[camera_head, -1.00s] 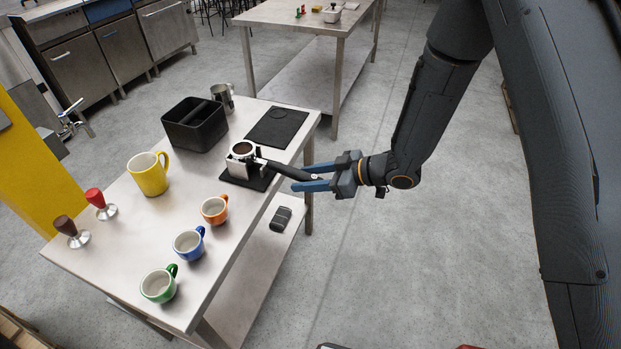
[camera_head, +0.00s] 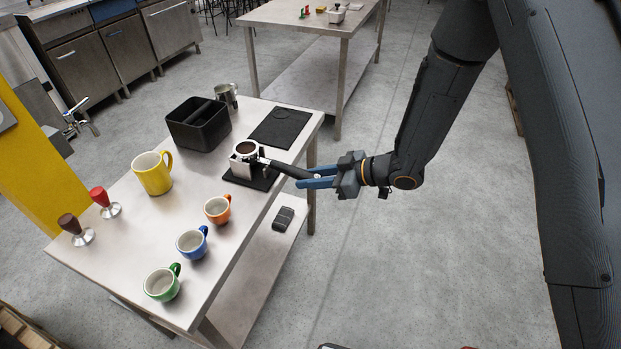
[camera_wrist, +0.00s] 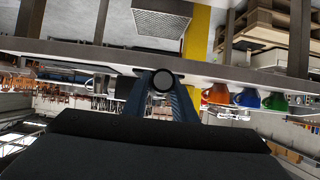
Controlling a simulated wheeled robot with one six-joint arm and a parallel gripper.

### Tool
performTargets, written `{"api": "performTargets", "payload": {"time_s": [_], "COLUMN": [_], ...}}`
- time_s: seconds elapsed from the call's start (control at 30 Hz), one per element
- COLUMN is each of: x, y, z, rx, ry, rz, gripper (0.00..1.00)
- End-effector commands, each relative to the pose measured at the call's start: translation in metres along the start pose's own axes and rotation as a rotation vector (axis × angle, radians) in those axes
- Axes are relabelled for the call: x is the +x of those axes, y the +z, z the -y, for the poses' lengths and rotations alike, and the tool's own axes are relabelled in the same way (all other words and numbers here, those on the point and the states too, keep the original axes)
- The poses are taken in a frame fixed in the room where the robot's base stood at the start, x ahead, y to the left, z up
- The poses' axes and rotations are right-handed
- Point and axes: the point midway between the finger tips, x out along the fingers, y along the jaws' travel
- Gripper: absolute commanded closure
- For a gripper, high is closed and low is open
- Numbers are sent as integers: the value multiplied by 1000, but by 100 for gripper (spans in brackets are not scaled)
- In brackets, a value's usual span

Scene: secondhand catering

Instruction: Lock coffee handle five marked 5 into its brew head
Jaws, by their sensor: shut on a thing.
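A coffee handle (camera_head: 285,169) with a metal basket of dark grounds (camera_head: 246,149) rests in a metal stand on a black base (camera_head: 251,178), on the steel table. Its black grip sticks out past the table edge. My gripper (camera_head: 312,178) is shut on the end of this grip, coming from the right. In the wrist view the round end of the coffee handle (camera_wrist: 163,80) sits between the blue fingers. No number can be read on the handle. No brew head can be made out in either view.
The steel table (camera_head: 130,226) holds a black knock box (camera_head: 197,125), a yellow mug (camera_head: 152,174), orange, blue and green cups, two tampers, a steel jug (camera_head: 227,96) and a black mat (camera_head: 279,127). A second table (camera_head: 290,14) stands behind.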

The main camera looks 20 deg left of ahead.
Motion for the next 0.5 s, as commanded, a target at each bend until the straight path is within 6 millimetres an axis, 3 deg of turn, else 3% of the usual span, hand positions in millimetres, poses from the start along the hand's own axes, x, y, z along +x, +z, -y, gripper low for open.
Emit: {"api": "performTargets", "payload": {"time_s": [0.5], "x": [-4], "y": [-10], "z": [-1], "rx": [-1], "ry": [1], "rz": [-3], "gripper": [100]}}
